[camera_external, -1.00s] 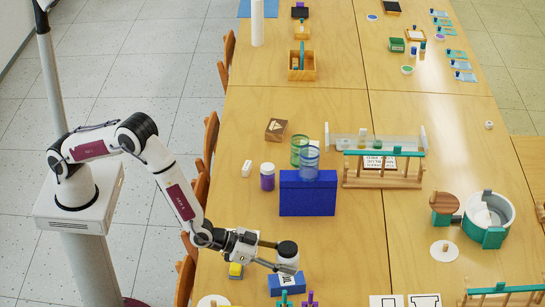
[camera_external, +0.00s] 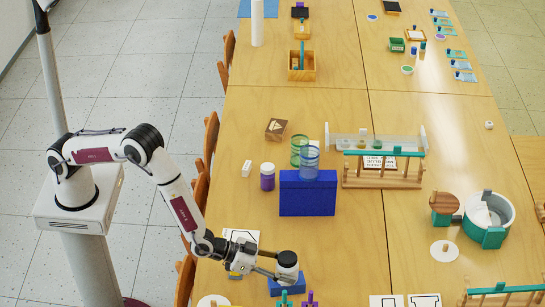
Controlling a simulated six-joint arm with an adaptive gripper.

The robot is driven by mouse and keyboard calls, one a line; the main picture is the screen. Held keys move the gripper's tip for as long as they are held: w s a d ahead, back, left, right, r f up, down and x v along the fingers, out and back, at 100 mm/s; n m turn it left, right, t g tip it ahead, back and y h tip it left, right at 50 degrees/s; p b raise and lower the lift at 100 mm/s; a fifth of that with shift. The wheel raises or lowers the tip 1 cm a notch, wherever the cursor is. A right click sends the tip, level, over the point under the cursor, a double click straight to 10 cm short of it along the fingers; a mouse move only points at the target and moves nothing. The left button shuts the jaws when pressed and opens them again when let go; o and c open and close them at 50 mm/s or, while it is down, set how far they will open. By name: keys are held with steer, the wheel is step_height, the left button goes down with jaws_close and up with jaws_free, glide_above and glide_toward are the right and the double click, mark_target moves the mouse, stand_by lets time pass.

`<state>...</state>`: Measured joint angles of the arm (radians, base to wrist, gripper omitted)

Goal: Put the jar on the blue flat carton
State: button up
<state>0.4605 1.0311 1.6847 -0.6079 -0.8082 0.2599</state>
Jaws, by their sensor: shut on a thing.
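The jar looks upright. The blue flat carton (camera_external: 290,289) lies on the table near the bottom edge of the view. The jar is directly over it in the picture and hides part of its top. I cannot tell whether the jar touches the carton or hangs just above it.
A larger dark blue box (camera_external: 307,198) stands farther back with a clear blue cup (camera_external: 309,161) above it. A purple jar with a white lid (camera_external: 267,177) stands to its left. Purple and teal items (camera_external: 309,298) sit just in front of the carton.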

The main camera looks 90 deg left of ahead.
steer(key=shift+f, duration=0.1)
stand_by(0.3)
steer(key=o, duration=1.4)
steer(key=shift+s+r, duration=0.3)
steer(key=shift+v, duration=5.65)
